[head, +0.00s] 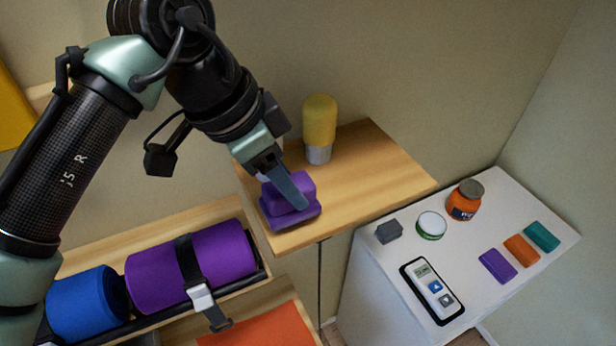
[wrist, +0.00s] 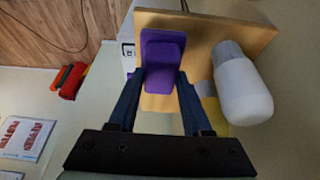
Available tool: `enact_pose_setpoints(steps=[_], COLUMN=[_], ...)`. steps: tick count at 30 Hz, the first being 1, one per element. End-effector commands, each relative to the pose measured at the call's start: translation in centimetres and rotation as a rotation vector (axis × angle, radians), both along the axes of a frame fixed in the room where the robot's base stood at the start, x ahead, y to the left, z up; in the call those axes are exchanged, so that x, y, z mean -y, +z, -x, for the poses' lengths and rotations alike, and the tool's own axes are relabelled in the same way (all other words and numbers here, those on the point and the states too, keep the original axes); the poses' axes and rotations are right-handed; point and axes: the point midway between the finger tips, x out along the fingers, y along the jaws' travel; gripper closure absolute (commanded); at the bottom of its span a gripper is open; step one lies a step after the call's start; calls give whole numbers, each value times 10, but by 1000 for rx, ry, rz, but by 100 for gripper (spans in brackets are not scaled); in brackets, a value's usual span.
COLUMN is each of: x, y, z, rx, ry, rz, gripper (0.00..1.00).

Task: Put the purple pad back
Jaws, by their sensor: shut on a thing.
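My gripper (head: 283,190) is shut on a purple block-shaped pad (head: 300,188) at the front left corner of a wooden top. Directly under it is a wider, flat purple piece (head: 288,217) on the wood. I cannot tell whether the two touch or are one piece. In the wrist view the purple pad (wrist: 162,50) sits between the fingertips of my gripper (wrist: 158,75), with the flat purple piece behind it. Another thin purple pad (head: 498,266) lies on a white cabinet, beside an orange pad (head: 521,250) and a teal pad (head: 541,237).
A yellow-topped bottle (head: 319,128) stands behind my gripper; a white bottle (wrist: 243,90) is close by in the wrist view. The wooden top (head: 375,180) is clear to the right. The white cabinet holds a jar (head: 465,200), a tin (head: 431,225), a grey block (head: 389,231) and a handheld device (head: 432,290).

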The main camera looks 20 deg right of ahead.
Motion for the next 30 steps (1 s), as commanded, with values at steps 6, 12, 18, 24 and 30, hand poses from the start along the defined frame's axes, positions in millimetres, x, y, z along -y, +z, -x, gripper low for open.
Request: enact_pose_setpoints(steps=[6,12,18,24,30], x=[30,31,30,30,30], y=[4,-21,-33,-36,-34], z=[-1,-1,-1,0,-1], rx=[2,-4,-3,-7,-3], ry=[-5,4,2,1,2], rz=[-1,1,-3,-7,-4], gripper=[100,100,100,38,21])
